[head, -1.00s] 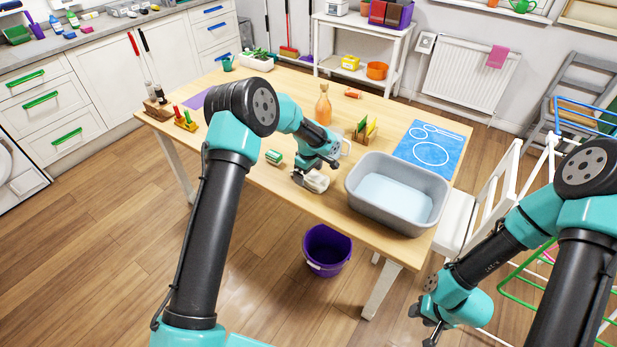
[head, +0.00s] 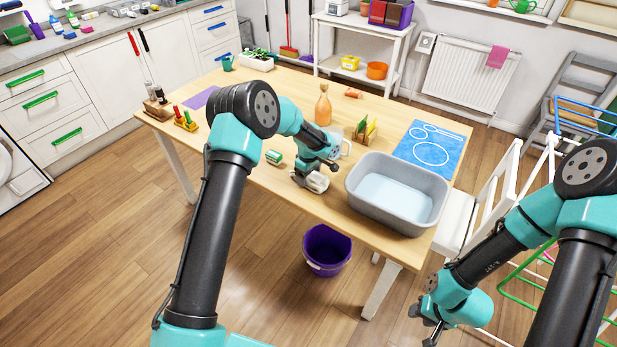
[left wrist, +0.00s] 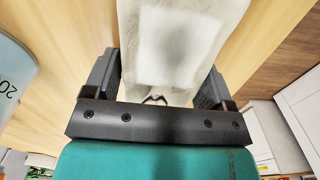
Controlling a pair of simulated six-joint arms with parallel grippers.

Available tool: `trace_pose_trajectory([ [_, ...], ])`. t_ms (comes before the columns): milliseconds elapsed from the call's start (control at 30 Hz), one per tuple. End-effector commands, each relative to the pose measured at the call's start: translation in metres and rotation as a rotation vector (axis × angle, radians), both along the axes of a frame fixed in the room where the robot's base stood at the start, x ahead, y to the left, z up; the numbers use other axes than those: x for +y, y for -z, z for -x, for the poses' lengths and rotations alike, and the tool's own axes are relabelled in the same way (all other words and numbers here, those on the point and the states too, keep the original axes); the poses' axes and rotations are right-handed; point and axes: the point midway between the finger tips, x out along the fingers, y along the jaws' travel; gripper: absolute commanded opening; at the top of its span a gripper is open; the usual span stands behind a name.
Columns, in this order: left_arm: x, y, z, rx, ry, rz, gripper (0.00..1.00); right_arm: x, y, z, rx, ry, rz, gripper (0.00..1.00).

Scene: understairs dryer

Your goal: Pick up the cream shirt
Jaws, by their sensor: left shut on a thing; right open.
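The cream shirt (head: 318,182) is a small pale bundle on the wooden table, left of the grey basin. It shows larger in the left wrist view (left wrist: 180,45), between the two dark fingers. My left gripper (head: 308,181) is shut on the cream shirt, low over the table; it also shows in the left wrist view (left wrist: 162,85). Part of the shirt is hidden behind the gripper in the head view. My right gripper (head: 432,328) is open and empty, low at the right, beyond the table's front edge.
A grey basin (head: 356,193) stands just right of the shirt. An orange bottle (head: 323,106), a card holder (head: 366,130) and a green-and-white item (head: 274,157) are nearby. A purple bucket (head: 327,252) stands on the floor below. A blue mat (head: 436,143) lies at the back right.

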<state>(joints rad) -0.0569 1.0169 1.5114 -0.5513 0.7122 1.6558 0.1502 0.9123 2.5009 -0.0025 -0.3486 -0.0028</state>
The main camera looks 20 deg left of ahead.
Motion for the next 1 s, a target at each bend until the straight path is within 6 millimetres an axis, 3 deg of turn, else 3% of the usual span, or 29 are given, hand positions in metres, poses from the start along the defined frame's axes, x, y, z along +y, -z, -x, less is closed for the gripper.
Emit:
trace_pose_trajectory([
  [133,0.000,0.000,0.000,0.000,0.000,0.000,0.50,0.000,0.000,0.000,0.000,0.000,0.000,0.43],
  [467,0.000,-0.003,0.000,-0.001,0.000,0.000,0.50,0.000,0.000,0.000,0.000,0.000,0.000,0.43],
  [800,0.000,-0.039,-0.001,-0.003,0.000,0.000,0.50,0.000,0.000,0.000,0.000,0.000,0.000,0.43],
  [1000,-0.007,-0.039,0.026,0.001,0.002,0.000,0.50,0.000,0.000,0.000,0.000,0.000,0.000,0.43],
])
